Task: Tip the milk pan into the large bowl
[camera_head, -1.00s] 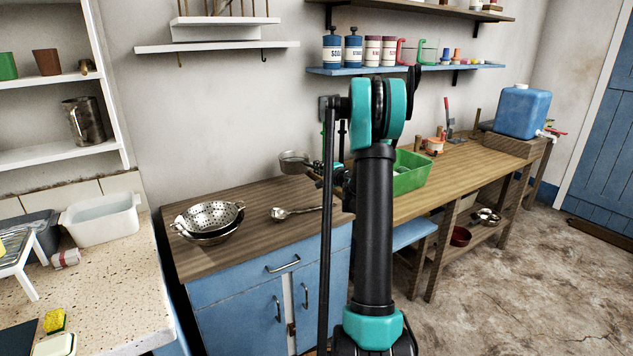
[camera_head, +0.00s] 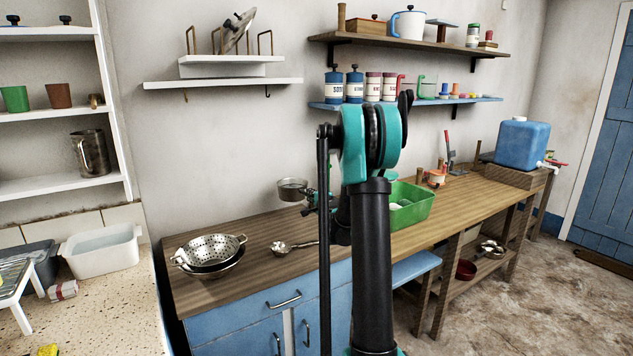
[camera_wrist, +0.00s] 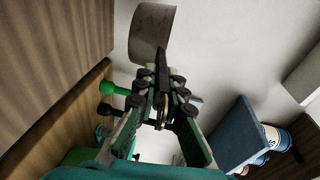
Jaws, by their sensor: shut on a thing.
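My gripper (camera_head: 316,197) is shut on the handle of the milk pan (camera_head: 292,189), a small grey metal pan. It holds the pan above the back of the wooden counter, near the wall, with the pan's open top upward. In the wrist view the closed fingers (camera_wrist: 163,78) grip the handle, and the pan (camera_wrist: 152,27) shows beyond them. A metal bowl (camera_head: 222,271), likely the large bowl, stands at the counter's left end. A perforated colander (camera_head: 208,249) sits in it and covers most of its inside. The pan is right of and behind the bowl.
A ladle (camera_head: 287,247) lies on the wooden counter (camera_head: 262,265) between the bowl and my arm. A green tub (camera_head: 413,207) stands right of my arm. A white shelf (camera_head: 222,84) and a blue shelf (camera_head: 470,100) with jars are on the wall above.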

